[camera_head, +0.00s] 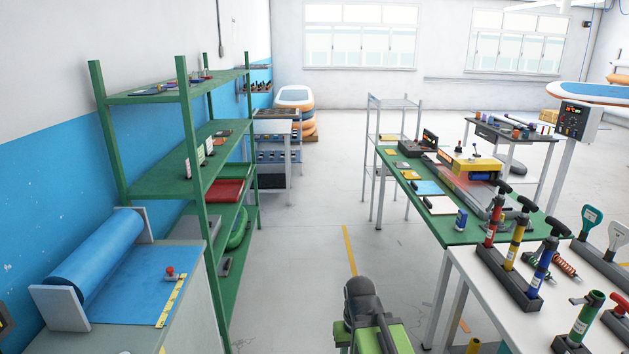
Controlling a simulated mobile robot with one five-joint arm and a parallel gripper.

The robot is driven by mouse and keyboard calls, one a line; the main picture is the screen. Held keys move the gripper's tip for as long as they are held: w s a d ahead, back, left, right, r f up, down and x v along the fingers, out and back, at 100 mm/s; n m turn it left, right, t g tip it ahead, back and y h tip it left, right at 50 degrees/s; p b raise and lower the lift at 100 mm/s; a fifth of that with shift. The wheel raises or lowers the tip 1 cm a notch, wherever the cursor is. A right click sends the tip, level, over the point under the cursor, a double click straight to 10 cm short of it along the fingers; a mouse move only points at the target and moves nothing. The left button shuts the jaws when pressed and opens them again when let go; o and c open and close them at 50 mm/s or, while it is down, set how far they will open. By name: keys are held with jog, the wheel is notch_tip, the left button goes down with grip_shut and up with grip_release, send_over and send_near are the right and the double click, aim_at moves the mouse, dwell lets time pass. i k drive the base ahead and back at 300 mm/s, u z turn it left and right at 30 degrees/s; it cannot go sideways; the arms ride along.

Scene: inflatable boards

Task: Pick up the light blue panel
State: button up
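A thin light blue panel (428,188) lies flat on the green-topped workbench (455,229), right of centre. A white sheet lies just in front of it and small yellow pieces lie behind and left of it. My arm shows at the bottom centre, dark and green, with its dark end (362,299) over the floor. It is well short of the bench and apart from the panel. The fingers cannot be made out, so whether my gripper is open or shut is unclear.
A white table (480,290) with a rack of hand pumps (508,278) stands at the near right. A green shelf (160,180) and a counter with a blue roll (100,258) stand at left. The floor aisle (320,220) between is clear.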

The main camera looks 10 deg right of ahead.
aim_at(426, 186)
jog(key=z, duration=0.05)
jog(key=i, duration=4.4)
jog(key=z, duration=0.05)
